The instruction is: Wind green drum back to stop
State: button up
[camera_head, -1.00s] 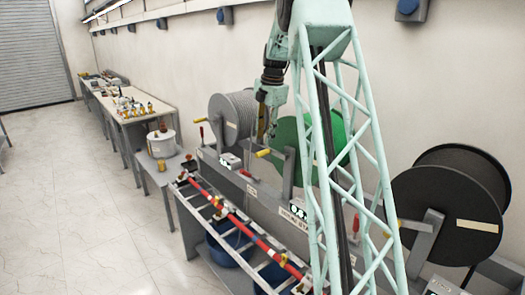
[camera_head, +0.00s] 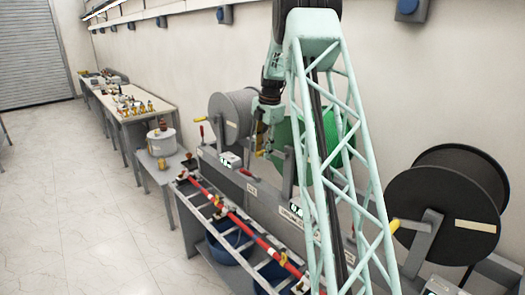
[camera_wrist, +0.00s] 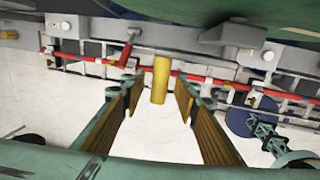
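The green drum (camera_head: 284,137) stands on the bench between a grey drum and a black drum, partly hidden behind my mast. Its green side also shows along the top of the wrist view (camera_wrist: 190,28). A yellow crank handle (camera_wrist: 160,80) points toward the wrist camera. My gripper (camera_head: 262,146) is at the front left of the green drum. In the wrist view my gripper (camera_wrist: 158,100) is open, with one finger on each side of the handle's near end. Gaps show on both sides, and the fingers do not appear to touch it.
The grey drum (camera_head: 232,116) is to the left and the black drum (camera_head: 445,205) to the right. A red-railed ladder-like rack (camera_head: 235,225) runs along the bench front. Blue tubs (camera_head: 225,243) sit below it. Open floor (camera_head: 100,220) lies to the left.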

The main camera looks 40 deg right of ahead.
aim_at(261, 155)
grip_shut()
jog(key=shift+f, duration=0.15)
jog(key=shift+f+b, duration=1.35)
jog(key=shift+b, duration=0.5)
jog(key=shift+c, duration=1.8)
grip_release()
jog(key=o, duration=0.4)
jog(key=shift+w+f, duration=0.1)
jog(key=shift+w, duration=0.2)
jog(key=shift+c, duration=0.2)
jog(key=shift+s, duration=0.15)
